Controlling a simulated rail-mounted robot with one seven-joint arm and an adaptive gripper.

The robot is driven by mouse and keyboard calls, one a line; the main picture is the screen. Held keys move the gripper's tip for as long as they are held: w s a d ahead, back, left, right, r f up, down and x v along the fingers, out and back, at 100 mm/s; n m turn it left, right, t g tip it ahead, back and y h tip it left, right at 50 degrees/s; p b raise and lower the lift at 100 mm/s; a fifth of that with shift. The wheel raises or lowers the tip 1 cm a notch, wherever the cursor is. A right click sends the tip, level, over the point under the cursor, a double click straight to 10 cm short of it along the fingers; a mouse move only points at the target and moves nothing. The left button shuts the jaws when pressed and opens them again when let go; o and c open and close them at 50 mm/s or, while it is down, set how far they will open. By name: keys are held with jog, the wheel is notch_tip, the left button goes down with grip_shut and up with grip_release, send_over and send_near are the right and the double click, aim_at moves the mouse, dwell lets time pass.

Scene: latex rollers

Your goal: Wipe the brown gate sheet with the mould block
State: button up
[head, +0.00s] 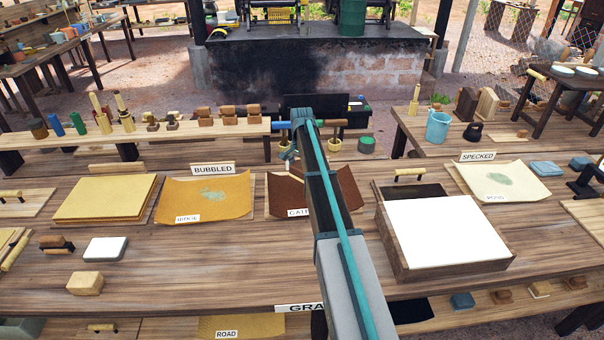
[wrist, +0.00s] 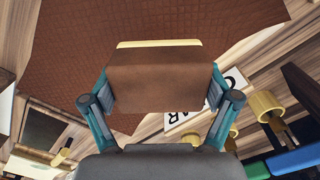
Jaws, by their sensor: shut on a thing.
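The brown gate sheet (head: 286,193) lies on the long table in the head view, curled at its edges. My arm crosses in front of it and hides its middle and part of its label. In the wrist view the sheet (wrist: 215,22) fills the upper part, with a fine grid texture. My gripper (wrist: 158,82) is shut on a brown block with a pale yellow far edge, apparently the mould block (wrist: 155,78). The block is over the sheet's near part; I cannot tell whether they touch. The head view does not show the gripper clearly.
The orange ridge sheet (head: 232,200) lies left of the gate sheet. A wooden box with a white top (head: 445,232) stands to the right. A pale wooden block (head: 86,283) sits at the front left. The table between is mostly clear.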

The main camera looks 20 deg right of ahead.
jog(key=shift+r+p, duration=0.45)
jog(key=shift+r, duration=0.95)
